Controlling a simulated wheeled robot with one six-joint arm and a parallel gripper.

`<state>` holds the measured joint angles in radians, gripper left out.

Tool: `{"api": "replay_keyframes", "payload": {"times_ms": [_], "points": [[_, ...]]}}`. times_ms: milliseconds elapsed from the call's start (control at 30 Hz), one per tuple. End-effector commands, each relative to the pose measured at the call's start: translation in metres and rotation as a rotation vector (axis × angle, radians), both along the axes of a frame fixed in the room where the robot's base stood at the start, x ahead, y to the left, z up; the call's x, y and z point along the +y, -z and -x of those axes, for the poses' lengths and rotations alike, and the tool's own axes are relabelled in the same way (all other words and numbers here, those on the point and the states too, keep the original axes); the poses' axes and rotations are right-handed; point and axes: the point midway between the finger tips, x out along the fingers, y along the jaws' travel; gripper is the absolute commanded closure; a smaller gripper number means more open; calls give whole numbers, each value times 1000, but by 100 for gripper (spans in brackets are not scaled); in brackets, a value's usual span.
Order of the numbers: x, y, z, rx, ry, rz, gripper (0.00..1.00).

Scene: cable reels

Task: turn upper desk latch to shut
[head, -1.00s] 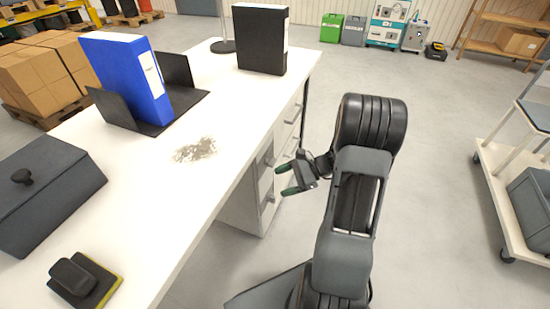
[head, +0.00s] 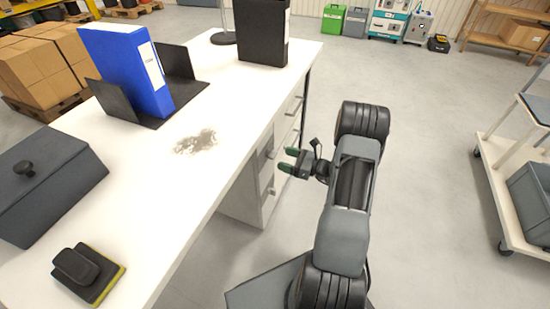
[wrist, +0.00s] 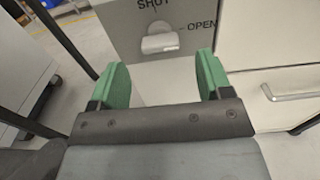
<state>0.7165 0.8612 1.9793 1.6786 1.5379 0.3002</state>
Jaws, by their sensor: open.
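In the wrist view, a silver latch (wrist: 160,42) sits on a grey desk front panel, with the word SHUT above it and OPEN to its right. Its handle looks level, lying toward the OPEN side. My gripper (wrist: 162,82) is open and empty, its two green fingers apart below and either side of the latch, not touching it. In the head view, my gripper (head: 287,160) is beside the front of the white desk (head: 190,185), near a small silver fitting (head: 270,153) on the grey panel. I cannot read any lettering there.
A drawer handle (wrist: 287,90) is right of the latch. On the desk are a blue binder (head: 125,70), a black binder (head: 262,32), a grey box (head: 50,185) and a sponge-like eraser (head: 88,275). A cart (head: 515,190) stands right; the floor between is clear.

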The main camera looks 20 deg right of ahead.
Motion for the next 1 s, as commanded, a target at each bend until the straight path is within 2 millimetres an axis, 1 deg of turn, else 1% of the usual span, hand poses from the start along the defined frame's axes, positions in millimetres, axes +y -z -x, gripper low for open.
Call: {"api": "replay_keyframes", "payload": {"times_ms": [33, 100, 300, 500, 767, 1000], "points": [[7, 2, -7, -1, -4, 1, 28], [14, 2, -14, -1, -4, 1, 28], [27, 1, -29, 1, -2, 1, 28], [32, 0, -35, -1, -1, 1, 28], [33, 0, -35, 0, -1, 0, 28], [32, 0, -35, 0, -1, 0, 50]]}}
